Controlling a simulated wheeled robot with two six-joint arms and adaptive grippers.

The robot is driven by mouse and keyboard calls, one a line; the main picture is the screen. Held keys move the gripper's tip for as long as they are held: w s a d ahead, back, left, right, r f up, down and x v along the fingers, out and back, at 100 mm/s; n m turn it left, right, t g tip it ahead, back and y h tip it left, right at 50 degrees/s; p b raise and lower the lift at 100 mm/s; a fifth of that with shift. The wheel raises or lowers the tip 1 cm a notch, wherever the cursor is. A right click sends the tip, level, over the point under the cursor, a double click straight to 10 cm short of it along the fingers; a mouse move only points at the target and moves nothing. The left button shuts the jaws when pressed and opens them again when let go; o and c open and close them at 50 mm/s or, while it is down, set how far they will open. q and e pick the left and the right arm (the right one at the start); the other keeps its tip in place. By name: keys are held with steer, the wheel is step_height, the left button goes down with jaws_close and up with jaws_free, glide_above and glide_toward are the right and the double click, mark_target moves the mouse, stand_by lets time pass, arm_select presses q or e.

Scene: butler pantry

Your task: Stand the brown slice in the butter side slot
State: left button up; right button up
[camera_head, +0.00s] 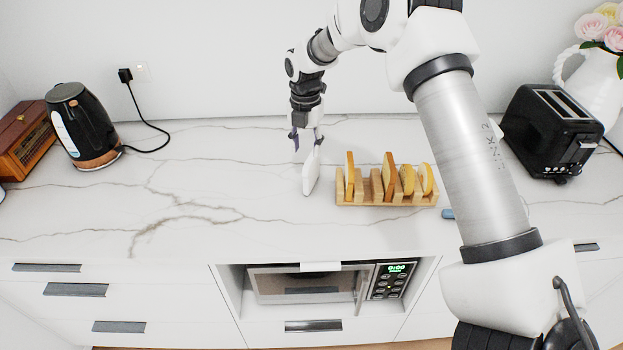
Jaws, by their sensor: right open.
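A wooden rack (386,201) with upright dividers stands on the marble counter. A tall brown slice (350,174) stands toward its left end, and another tall brown slice (388,176) stands near its middle. Two rounder yellow slices (426,178) stand at its right end. My right gripper (306,142) points down, open, left of the rack and apart from it. A white, flat-sided object (311,174) shows just below its right fingertip; I cannot tell whether they touch. Which slot is the butter side does not show clearly. My left gripper is out of view.
A black kettle (83,127) and a wooden box (24,139) stand at left, a black toaster (553,130) and a white flower jug (592,88) at right. A small blue item (447,214) lies beside the rack, partly hidden by my arm.

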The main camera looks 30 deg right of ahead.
mark_target(306, 166)
steer(key=shift+w+d+f, duration=0.1)
steer(key=shift+f, duration=0.6)
steer(key=shift+f+p, duration=0.35)
steer(key=shift+p, duration=0.2)
steer(key=shift+s+a+f+p, duration=0.25)
steer(key=shift+s+f+p, duration=0.1)
steer(key=shift+f+p, duration=0.2)
steer(key=shift+s+a+f+p, duration=0.25)
steer(key=shift+s+f+p, duration=0.15)
steer(key=shift+f, duration=0.2)
steer(key=shift+w+d+f, duration=0.1)
steer(key=shift+w+f, duration=0.05)
steer(key=shift+f, duration=0.8)
steer(key=shift+w+d+f, duration=0.1)
steer(key=shift+w+f, duration=0.05)
steer(key=c, duration=0.5)
steer(key=shift+r, duration=0.2)
steer(key=c, duration=0.3)
